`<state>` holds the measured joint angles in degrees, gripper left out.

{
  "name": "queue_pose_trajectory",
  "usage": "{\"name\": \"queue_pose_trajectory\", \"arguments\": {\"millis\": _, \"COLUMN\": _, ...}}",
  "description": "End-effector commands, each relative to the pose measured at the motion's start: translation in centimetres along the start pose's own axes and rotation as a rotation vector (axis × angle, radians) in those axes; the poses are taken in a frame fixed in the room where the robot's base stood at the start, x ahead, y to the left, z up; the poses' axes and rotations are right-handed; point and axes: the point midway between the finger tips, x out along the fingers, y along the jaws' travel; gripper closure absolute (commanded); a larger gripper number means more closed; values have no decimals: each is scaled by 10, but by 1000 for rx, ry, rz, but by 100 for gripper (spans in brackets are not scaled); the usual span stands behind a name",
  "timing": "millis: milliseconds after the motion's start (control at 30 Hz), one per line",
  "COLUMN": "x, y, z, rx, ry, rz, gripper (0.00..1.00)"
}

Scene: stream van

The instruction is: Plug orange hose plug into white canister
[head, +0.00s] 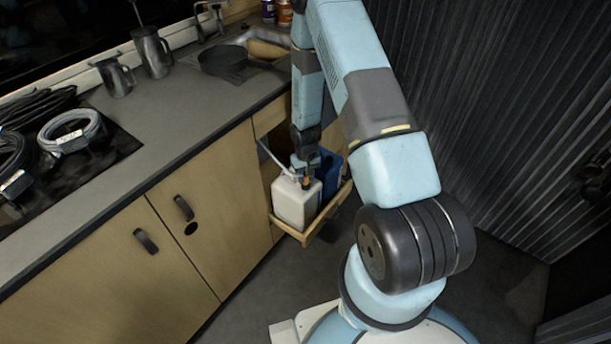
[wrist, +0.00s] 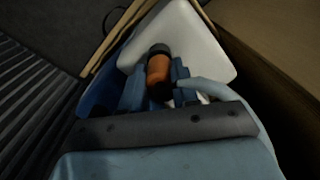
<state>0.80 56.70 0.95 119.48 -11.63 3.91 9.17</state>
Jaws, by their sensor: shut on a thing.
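The white canister (head: 296,204) stands in a wooden pull-out tray below the counter; its top also shows in the wrist view (wrist: 200,48). The orange hose plug (wrist: 159,72), with a dark end, is between the fingers of my gripper (wrist: 158,88), which is shut on it. In the head view my gripper (head: 306,178) is right over the canister's top, with a bit of orange showing below it. A pale hose (wrist: 212,88) runs beside the fingers. The canister's opening is hidden, so I cannot tell whether the plug is seated in it.
A blue canister (head: 329,172) stands right behind the white one in the wooden tray (head: 309,235). The counter (head: 190,105) above holds metal jugs, a pan by the sink and coiled cables. Cabinet doors lie left of the tray; a corrugated wall is at right.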

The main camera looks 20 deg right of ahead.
Motion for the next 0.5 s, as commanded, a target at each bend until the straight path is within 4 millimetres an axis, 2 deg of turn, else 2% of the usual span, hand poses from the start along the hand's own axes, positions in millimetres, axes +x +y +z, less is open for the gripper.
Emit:
{"name": "queue_pose_trajectory", "arguments": {"millis": 333, "x": 7, "y": 0, "z": 0, "rx": 0, "ry": 0, "rz": 0, "gripper": 100}}
{"name": "queue_pose_trajectory", "arguments": {"millis": 367, "x": 6, "y": 0, "z": 0, "rx": 0, "ry": 0, "rz": 0, "gripper": 69}}
{"name": "queue_pose_trajectory", "arguments": {"millis": 500, "x": 6, "y": 0, "z": 0, "rx": 0, "ry": 0, "rz": 0, "gripper": 55}}
